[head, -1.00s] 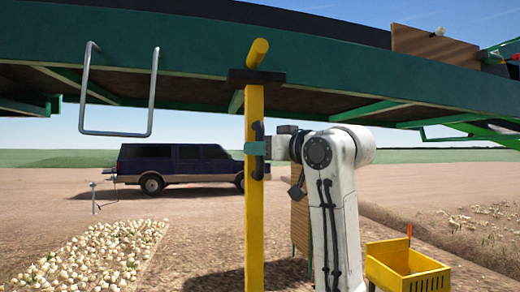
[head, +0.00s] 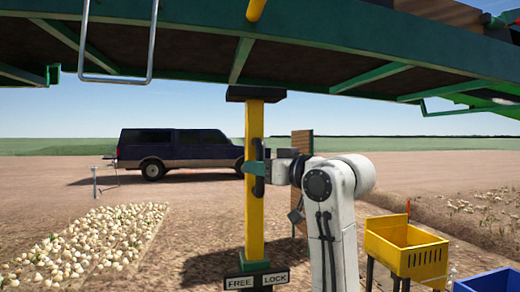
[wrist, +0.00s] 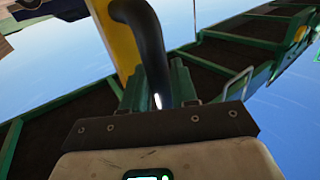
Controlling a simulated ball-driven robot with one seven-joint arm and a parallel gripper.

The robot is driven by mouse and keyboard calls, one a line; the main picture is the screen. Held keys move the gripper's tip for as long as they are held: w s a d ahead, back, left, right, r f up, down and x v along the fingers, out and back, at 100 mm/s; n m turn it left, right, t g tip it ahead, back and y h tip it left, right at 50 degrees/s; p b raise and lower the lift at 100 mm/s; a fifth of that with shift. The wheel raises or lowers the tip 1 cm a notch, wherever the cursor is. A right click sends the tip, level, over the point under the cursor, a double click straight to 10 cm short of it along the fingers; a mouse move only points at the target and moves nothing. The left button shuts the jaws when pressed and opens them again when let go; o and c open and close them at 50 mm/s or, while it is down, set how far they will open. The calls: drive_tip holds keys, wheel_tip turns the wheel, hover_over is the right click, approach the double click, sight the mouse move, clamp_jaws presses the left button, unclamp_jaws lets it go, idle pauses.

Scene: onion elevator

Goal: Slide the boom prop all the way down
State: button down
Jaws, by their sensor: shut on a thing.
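The boom prop (head: 254,130) is an upright yellow post with a black pad (head: 255,94) on top, below the green boom (head: 350,35). Its foot has a green collar (head: 255,266) beside a plate (head: 257,279) reading FREE and LOCK. My gripper (head: 257,168) comes from the right and is shut on the black handle (head: 259,188) on the post's side. In the wrist view the curved black handle (wrist: 147,45) runs between the fingers, with the yellow post (wrist: 115,35) behind it. Whether the pad touches the boom is unclear.
The boom spans overhead, with a grey metal loop (head: 151,40) hanging at left. A yellow bin (head: 400,240) and a blue crate (head: 490,281) stand at lower right. Onions (head: 95,240) lie on the ground at left. A dark vehicle (head: 180,150) is parked behind.

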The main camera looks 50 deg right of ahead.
wheel_tip(320, 180, down, 14)
drive_tip(key=b, duration=0.5)
drive_tip(key=c, duration=1.2)
unclamp_jaws()
drive_tip(key=shift+f, duration=0.1)
drive_tip(key=shift+o, duration=0.8)
drive_tip(key=shift+r, duration=0.2)
drive_tip(key=s+b, duration=0.1)
drive_tip(key=s, duration=1)
drive_tip(key=shift+b, duration=0.3)
drive_tip(key=shift+w, duration=0.1)
